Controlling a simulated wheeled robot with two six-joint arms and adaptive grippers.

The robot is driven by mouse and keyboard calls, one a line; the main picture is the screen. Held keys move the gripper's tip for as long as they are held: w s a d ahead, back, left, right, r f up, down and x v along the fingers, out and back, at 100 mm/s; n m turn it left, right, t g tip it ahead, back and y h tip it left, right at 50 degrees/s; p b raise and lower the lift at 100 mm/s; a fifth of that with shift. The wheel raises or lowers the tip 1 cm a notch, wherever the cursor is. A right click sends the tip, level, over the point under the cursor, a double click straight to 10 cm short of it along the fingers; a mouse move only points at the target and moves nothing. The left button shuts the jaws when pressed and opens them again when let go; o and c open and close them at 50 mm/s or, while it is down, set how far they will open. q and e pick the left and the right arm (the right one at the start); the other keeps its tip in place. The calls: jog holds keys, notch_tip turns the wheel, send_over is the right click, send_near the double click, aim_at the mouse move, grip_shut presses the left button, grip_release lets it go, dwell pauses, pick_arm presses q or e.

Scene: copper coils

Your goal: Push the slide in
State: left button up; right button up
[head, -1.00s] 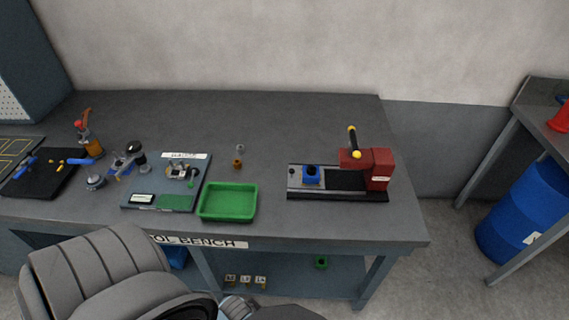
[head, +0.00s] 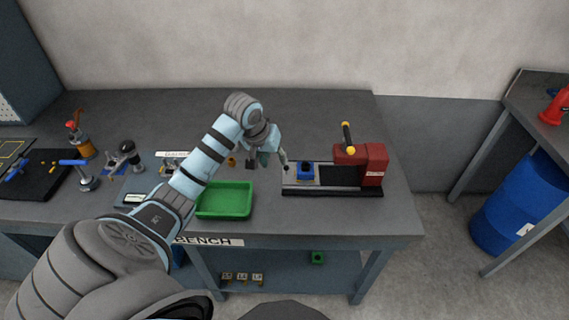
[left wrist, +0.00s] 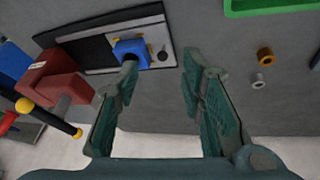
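A blue block (head: 305,172) sits on the pale slide plate (head: 291,177) of a red press (head: 360,163). In the left wrist view the blue block (left wrist: 131,53) is at upper left, beside a small dark knob (left wrist: 163,55) on the plate. My left gripper (head: 268,161) is above the bench, just left of the slide's outer end. In the left wrist view my left gripper (left wrist: 158,66) has its fingers wide apart with nothing between them. One fingertip overlaps the blue block in that view; I cannot tell whether they touch. My right gripper is not in view.
A green tray (head: 224,212) stands near the bench's front edge, left of the press. A small copper ring (left wrist: 265,54) lies nearby. The press has a lever with yellow ends (head: 347,138). Bench behind the press is clear.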

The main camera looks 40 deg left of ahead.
aim_at(285, 167)
pick_arm(q)
jog(key=shift+n, duration=0.4)
jog(key=w+f+b, duration=0.1)
jog(key=w+f, duration=0.1)
jog(key=f, duration=0.1)
jog(key=w+a+f+b, duration=0.1)
jog(key=w+f, duration=0.2)
jog(key=w+a+f+b, duration=0.1)
jog(key=w+f, duration=0.1)
jog(key=f, duration=0.2)
jog(key=shift+w+f, duration=0.1)
jog(key=shift+w, duration=0.05)
jog(key=shift+c, duration=0.7)
grip_shut()
